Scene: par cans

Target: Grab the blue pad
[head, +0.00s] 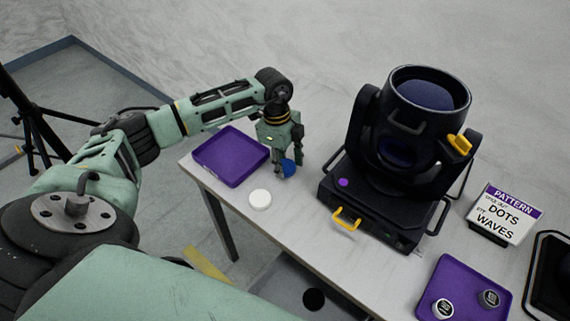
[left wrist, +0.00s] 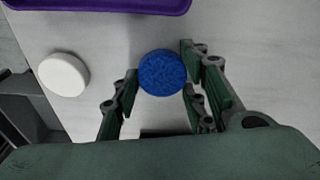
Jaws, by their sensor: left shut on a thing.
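The blue pad (head: 288,167) is a small round disc with a rough surface, and it also shows in the left wrist view (left wrist: 162,73). My left gripper (head: 284,170) is shut on it, with the fingers on either side of the pad in the left wrist view (left wrist: 160,85). The gripper points down over the table between the purple tray and the black stage light. I cannot tell whether the pad touches the table. My right gripper is not in view.
A white round pad (head: 260,199) lies near the table's front edge. An empty purple tray (head: 232,158) is left of my gripper. A black stage light (head: 385,170) stands to the right, with a pattern sign (head: 503,214) and a second purple tray (head: 465,276) holding two small discs beyond.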

